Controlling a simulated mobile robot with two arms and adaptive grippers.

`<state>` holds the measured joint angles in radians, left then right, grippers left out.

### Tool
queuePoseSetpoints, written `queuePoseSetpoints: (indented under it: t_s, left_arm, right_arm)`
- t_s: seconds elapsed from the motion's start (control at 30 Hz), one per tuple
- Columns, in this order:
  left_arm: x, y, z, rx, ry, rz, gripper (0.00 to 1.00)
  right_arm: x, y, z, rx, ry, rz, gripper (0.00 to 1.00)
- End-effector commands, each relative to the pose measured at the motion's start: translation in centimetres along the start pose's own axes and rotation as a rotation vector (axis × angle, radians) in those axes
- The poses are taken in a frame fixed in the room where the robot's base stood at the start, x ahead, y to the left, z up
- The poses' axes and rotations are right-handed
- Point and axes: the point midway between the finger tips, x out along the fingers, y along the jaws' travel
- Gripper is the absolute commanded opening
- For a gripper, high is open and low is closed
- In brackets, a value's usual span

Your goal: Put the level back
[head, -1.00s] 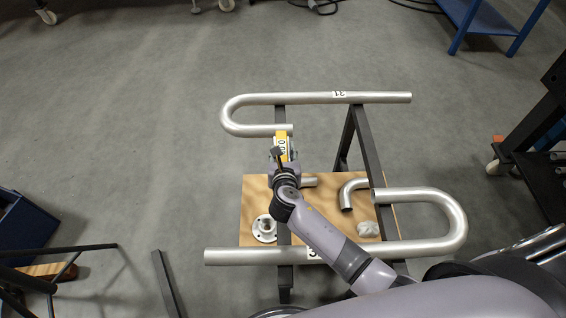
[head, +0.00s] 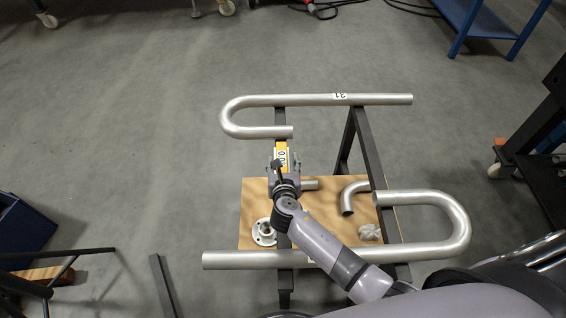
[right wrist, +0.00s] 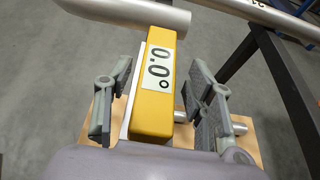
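The level is a yellow bar with a white label reading 0.0° (right wrist: 154,85). In the head view the level (head: 281,154) lies just on the near side of the upper coil's short pipe end (head: 262,132). My right gripper (head: 283,163) is around it. In the right wrist view the fingers of my right gripper (right wrist: 162,103) stand apart on both sides of the level, with a gap showing at the right. The level's near end is hidden behind the gripper body. Whether the level rests on the dark rail beneath cannot be told. My left gripper is not in view.
A lower coil (head: 446,247) crosses the dark stand under my right arm. A wooden shelf (head: 325,221) below holds a flange (head: 263,232), a pipe elbow (head: 350,196) and a crumpled pale item (head: 370,232). A blue bin (head: 22,228) stands at left. Open floor lies left of the stand.

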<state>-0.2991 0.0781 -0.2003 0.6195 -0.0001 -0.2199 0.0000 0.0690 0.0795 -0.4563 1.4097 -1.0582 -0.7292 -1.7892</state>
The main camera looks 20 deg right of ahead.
Motion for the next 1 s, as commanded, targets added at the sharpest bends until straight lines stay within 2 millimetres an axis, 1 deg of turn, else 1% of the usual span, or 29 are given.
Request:
queuePoseSetpoints:
  t_s: [0.3,0.37,0.4,0.47,0.57,0.8,0.9,1.0]
  left_arm:
    - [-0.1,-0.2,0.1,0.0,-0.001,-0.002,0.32]
    - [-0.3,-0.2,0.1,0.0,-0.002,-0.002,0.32]
    - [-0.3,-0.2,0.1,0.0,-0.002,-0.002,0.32]
    - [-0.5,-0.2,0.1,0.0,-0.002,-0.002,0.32]
    - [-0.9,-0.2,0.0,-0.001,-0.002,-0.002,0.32]
    - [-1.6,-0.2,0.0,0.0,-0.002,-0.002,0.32]
    - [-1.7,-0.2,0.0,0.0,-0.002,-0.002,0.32]
    - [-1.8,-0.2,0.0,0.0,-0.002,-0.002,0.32]
  right_arm:
    - [0.0,0.0,0.1,0.0,0.0,0.0,0.54]
    - [-0.2,0.0,0.5,0.0,0.0,0.0,0.54]
    - [-0.5,0.0,0.3,-0.001,0.001,0.0,0.54]
    - [-1.4,0.0,0.3,-0.001,0.002,0.002,0.54]
    - [-3.2,0.0,0.4,-0.001,0.001,0.001,0.54]
    - [-8.5,0.0,0.3,-0.001,0.002,0.001,0.54]
    - [-10.1,0.0,0.3,0.0,0.002,0.0,0.54]
    - [-11.3,0.0,0.3,-0.001,0.0,0.001,0.54]
